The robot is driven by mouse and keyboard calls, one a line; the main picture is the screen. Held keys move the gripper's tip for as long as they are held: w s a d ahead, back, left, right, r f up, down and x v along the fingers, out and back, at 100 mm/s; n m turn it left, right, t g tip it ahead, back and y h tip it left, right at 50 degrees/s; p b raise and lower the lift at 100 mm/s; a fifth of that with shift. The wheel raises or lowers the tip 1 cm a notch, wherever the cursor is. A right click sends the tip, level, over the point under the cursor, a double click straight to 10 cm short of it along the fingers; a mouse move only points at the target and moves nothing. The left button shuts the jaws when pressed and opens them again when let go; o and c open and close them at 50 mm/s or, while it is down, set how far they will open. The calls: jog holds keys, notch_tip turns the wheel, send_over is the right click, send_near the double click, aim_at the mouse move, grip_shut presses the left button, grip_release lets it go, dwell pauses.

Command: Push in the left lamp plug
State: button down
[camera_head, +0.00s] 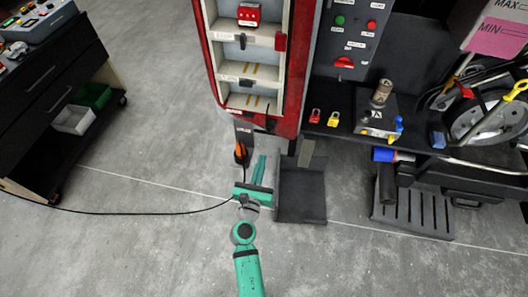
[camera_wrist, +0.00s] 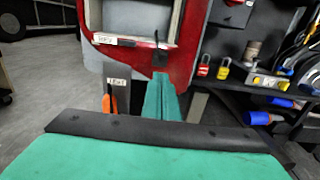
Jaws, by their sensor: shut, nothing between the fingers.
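An orange plug (camera_head: 240,152) with a black cable hangs upright at a grey bracket (camera_head: 243,131) below the left corner of the red cabinet. In the wrist view the orange plug (camera_wrist: 109,103) is left of my fingers, its lower part hidden behind my gripper. A small white label is above it on the bracket (camera_wrist: 117,91), too blurred to read surely. My gripper (camera_head: 261,158) is teal, shut and empty, pointing at the cabinet's lower edge, right of the plug and apart from it. In the wrist view my fingertips (camera_wrist: 160,77) show together. How far the plug is seated cannot be told.
The red cabinet (camera_head: 211,60) has open shelves. A black bench (camera_head: 350,118) with padlocks and a tool block stands right; a dark floor box (camera_head: 302,195) is just right of my gripper. The cable (camera_head: 130,213) runs left toward a black cart (camera_head: 50,90). Floor at left is clear.

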jog(key=shift+s+a, duration=0.1)
jog(key=shift+s, duration=0.95)
jog(key=s+d+f+m+g+y, duration=0.1)
jog(key=s+d+f+m, duration=0.15)
jog(key=s+m, duration=0.55)
jog(key=s+d+f+m+g+y, duration=0.1)
jog(key=s+f+m+g+y, duration=0.15)
jog(key=s+m, duration=0.6)
jog(key=s+d+r+m, duration=0.1)
jog(key=s+r+m, duration=0.4)
jog(key=s+m, duration=0.4)
jog(key=s+d+r+m+t+h, duration=0.1)
jog(key=s+r+m, duration=0.5)
jog(key=s+m, duration=0.3)
jog(key=shift+s+d, duration=0.25)
jog(key=shift+s, duration=0.3)
jog(key=shift+r, duration=0.1)
